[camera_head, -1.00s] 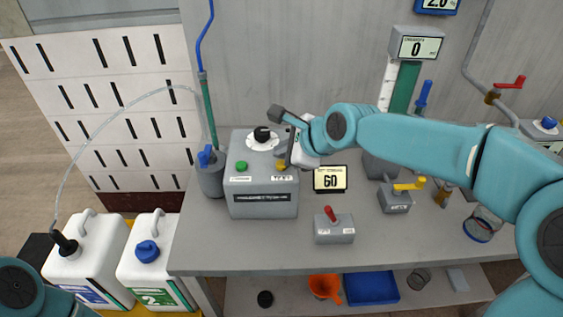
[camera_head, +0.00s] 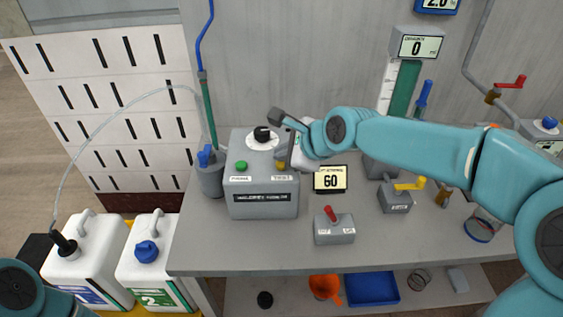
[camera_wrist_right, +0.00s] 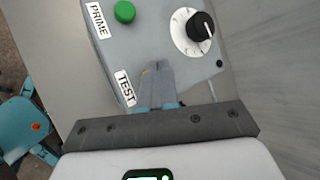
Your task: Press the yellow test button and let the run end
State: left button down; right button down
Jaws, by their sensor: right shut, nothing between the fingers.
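The grey control box (camera_head: 262,203) stands on the bench and carries a yellow test button (camera_head: 281,167), a green button (camera_head: 241,166) and a black knob on a white dial (camera_head: 262,135). My right gripper (camera_head: 283,158) is shut and empty, its tips at the yellow button. In the right wrist view the shut fingertips (camera_wrist_right: 157,67) lie beside the TEST label (camera_wrist_right: 126,88) and cover most or all of the button. I cannot tell whether they touch or press it. The green button (camera_wrist_right: 124,12) shows clear there. My left gripper is not in view.
A display reading 60 (camera_head: 330,179) and a small red-lever box (camera_head: 334,229) stand right of the control box. A yellow-handled valve (camera_head: 397,196) is farther right. White canisters (camera_head: 158,263) stand at lower left. The front of the bench (camera_head: 260,257) is clear.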

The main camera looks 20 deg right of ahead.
jog(key=shift+f+b, duration=0.35)
jog(key=shift+f, duration=0.2)
dwell(0.4)
jog(key=shift+r, duration=0.1)
jog(key=shift+r+p, duration=0.9)
jog(key=shift+p, duration=0.1)
notch_tip(320, 180, up, 5)
jog(key=p, duration=0.5)
jog(key=shift+r, duration=0.1)
dwell(0.5)
